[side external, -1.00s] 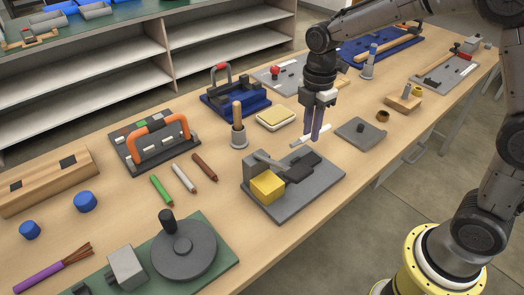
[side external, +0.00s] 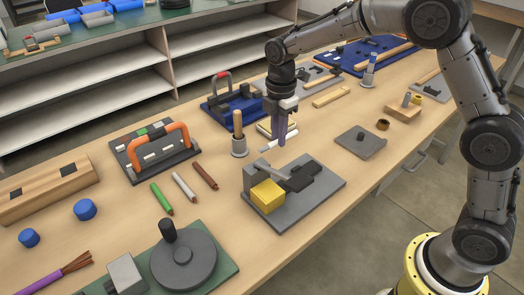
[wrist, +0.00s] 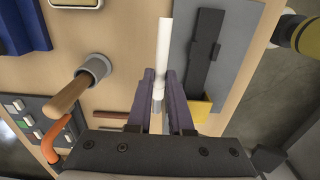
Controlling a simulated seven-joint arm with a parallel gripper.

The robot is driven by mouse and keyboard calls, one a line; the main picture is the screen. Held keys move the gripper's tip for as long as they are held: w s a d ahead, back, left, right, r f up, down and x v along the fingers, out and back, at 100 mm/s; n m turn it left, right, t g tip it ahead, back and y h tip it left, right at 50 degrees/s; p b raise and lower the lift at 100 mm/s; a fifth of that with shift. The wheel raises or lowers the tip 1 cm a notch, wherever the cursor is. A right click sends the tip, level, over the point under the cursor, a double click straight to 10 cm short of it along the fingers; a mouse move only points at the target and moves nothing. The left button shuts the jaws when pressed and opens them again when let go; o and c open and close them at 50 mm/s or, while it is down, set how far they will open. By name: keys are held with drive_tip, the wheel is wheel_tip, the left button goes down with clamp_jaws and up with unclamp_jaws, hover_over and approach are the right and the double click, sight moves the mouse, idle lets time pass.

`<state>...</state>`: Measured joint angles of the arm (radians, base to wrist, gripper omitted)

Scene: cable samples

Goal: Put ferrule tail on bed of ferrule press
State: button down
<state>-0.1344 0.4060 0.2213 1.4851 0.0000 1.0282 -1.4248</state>
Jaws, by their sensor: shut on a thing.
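The ferrule tail is a thin white rod (wrist: 164,45) that stands out lengthwise from between my gripper's fingers in the wrist view. It also shows as a short white piece in the side view (side external: 269,147). My gripper (side external: 282,143) is shut on it and holds it above the table, behind the ferrule press. Part of the rod is hidden by the fingers.
A wooden-handled tool in a grey cup (side external: 238,145) stands close left of my gripper. A cream pad (side external: 264,129) lies behind it. A grey plate with a knob (side external: 361,142) lies to the right. Several coloured rods (side external: 184,187) lie left of the press.

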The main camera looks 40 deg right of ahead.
drive_tip(key=w+f, duration=0.5)
drive_tip(key=shift+a+f, duration=0.15)
drive_tip(key=shift+a, duration=0.15)
drive_tip(key=shift+w+f, duration=0.2)
drive_tip(key=shift+f, duration=0.7)
drive_tip(key=shift+w+f, duration=0.15)
drive_tip(key=shift+f, duration=0.75)
drive_tip(key=shift+f, duration=0.15)
drive_tip(key=shift+f, duration=0.1)
drive_tip(key=c, duration=0.8)
unclamp_jaws()
